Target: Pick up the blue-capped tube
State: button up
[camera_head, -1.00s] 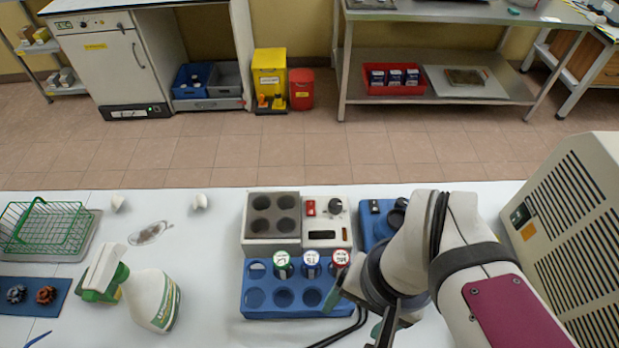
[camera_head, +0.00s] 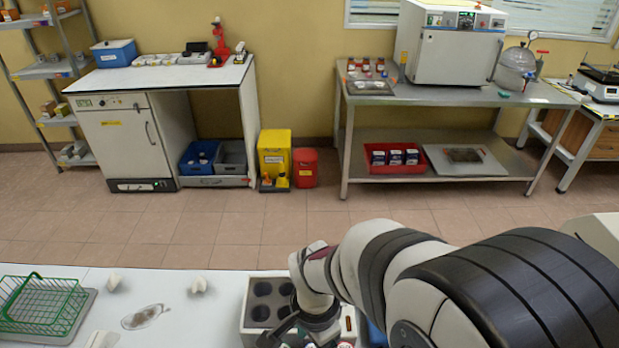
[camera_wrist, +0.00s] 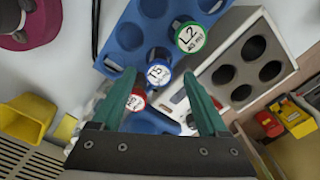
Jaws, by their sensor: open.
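The blue-capped tube (camera_wrist: 158,74), its white top marked T5, stands in the blue rack (camera_wrist: 128,38) in the wrist view. A green-capped tube (camera_wrist: 190,37) marked L2 is on one side of it and a red-capped tube (camera_wrist: 137,101) on the other. My gripper (camera_wrist: 158,76) is open, its green fingers on either side of the blue cap in the picture. I cannot tell how far above the cap they are. The red cap is partly behind one finger. In the head view my gripper (camera_head: 298,328) is low, and the rack is mostly out of frame.
The grey heating block (camera_head: 262,304) with round wells stands beside the rack; it also shows in the wrist view (camera_wrist: 245,62). A green wire basket (camera_head: 42,303) is at the left of the white bench. Yellow and red bins stand on the floor.

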notch_tip(320, 180, down, 4)
jog(key=shift+s+a, duration=0.1)
jog(key=shift+s, duration=0.05)
grip_shut()
